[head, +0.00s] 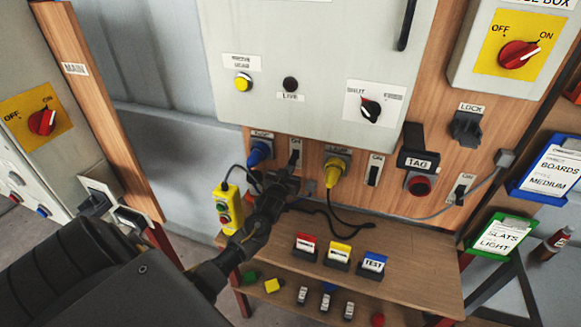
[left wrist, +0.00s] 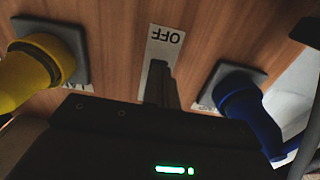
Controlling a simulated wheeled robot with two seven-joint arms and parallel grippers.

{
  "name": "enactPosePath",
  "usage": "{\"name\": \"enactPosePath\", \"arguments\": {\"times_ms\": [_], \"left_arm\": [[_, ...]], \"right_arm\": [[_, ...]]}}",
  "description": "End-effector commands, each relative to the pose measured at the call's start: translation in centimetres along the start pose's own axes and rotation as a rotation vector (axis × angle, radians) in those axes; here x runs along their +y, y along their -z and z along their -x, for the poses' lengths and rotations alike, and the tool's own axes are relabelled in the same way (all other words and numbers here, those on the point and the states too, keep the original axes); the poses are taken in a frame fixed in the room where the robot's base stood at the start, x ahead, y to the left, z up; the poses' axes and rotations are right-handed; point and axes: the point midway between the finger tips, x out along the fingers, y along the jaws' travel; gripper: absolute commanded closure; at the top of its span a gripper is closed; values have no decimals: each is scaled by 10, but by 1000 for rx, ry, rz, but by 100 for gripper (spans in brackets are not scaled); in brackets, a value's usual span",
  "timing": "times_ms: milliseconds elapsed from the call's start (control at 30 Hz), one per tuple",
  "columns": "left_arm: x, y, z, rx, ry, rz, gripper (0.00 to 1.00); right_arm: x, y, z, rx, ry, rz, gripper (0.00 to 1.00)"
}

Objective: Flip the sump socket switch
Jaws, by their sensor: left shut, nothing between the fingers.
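A blue plug (head: 260,151) and a yellow plug (head: 335,172) sit in sockets on the wooden panel. A switch (head: 294,149) on a pale plate is between them, and another switch (head: 374,170) is right of the yellow plug. The socket labels are too small to read surely, so I cannot tell which is the sump one. My left gripper (head: 286,177) is shut and empty, just below the switch between the plugs. In the left wrist view this switch plate (left wrist: 164,42) reads OFF upside down, and dark fingertips (left wrist: 159,75) overlap it. Contact is unclear. My right gripper is not in view.
A yellow pendant control box (head: 228,208) hangs left of my left gripper. A black cable loops below the yellow plug. A wooden shelf (head: 410,262) with red, yellow and blue label blocks lies below. The grey cabinet (head: 320,55) is above the sockets.

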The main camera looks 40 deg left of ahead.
Motion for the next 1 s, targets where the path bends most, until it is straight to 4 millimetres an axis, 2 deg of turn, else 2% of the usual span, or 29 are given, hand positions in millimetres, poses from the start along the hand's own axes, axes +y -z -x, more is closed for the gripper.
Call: {"name": "enactPosePath", "arguments": {"times_ms": [333, 567, 1000], "left_arm": [[0, 12, 0, -1, 0, 0, 100], [0, 8, 3, -3, -1, 0, 100], [0, 0, 24, -3, -1, 1, 100]], "right_arm": [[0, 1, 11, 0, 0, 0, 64], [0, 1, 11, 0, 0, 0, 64], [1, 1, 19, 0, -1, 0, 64]]}}
